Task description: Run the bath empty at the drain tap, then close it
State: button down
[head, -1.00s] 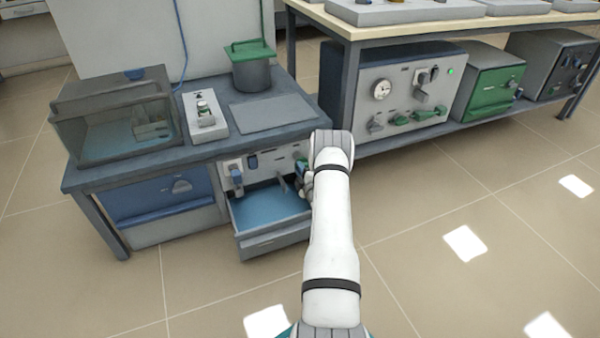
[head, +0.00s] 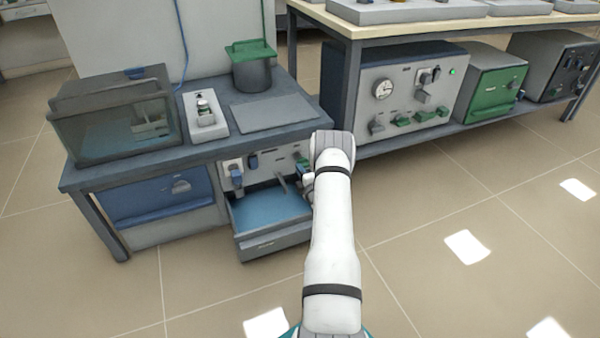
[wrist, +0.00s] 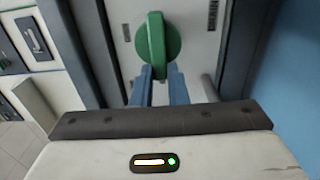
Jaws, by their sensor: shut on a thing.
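A clear-walled bath (head: 115,130) stands on the left of the grey bench in the head view, with a bluish tint low inside it. Below the bench top is a pale panel with taps and switches (head: 258,164). A green tap handle (head: 302,160) shows at its right end, partly hidden by my arm. In the wrist view a green handle (wrist: 156,40) stands upright on a pale panel. My gripper (wrist: 160,70) has its two blue-grey fingers at the lower end of this handle and is shut on it. The head view mostly hides the gripper behind my arm.
An open drawer (head: 270,245) with a blue inside juts out below the panel, left of my arm. A pot with a green lid (head: 250,68) and a small white device (head: 205,118) stand on the bench. Furnaces (head: 410,92) sit on the right shelf. Floor at right is clear.

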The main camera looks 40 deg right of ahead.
jog(key=c, duration=1.4)
grip_release()
jog(key=shift+c, duration=0.2)
jog(key=p+v, duration=0.3)
jog(key=v, duration=0.4)
jog(key=shift+s, duration=0.4)
jog(key=shift+a, duration=0.1)
